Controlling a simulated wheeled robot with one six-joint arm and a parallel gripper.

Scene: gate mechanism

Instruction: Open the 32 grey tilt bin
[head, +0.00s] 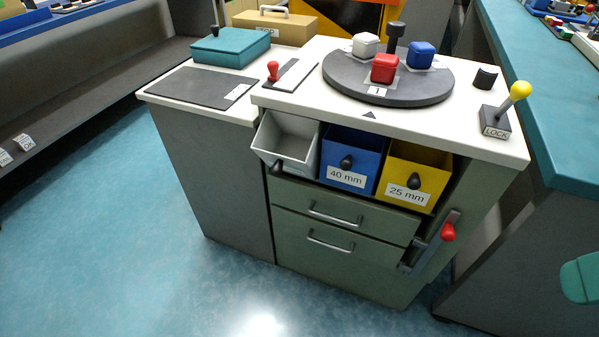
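The grey tilt bin (286,145) is the leftmost of three bins under the white top of the green cabinet. It leans out forward, and its open inside shows from above. Its dark knob (277,168) hangs low at its front. No "32" label can be read on it from here. The blue bin (350,160) beside it is marked 40 mm, and the yellow bin (413,178) is marked 25 mm. Both sit further back in the cabinet than the grey one. My gripper is not in view.
Two drawers (340,232) lie below the bins, with a red-handled lever (447,232) at their right. A dark turntable (388,82) with white, red and blue blocks and a yellow-knobbed LOCK lever (519,91) stand on top. The blue floor in front is clear.

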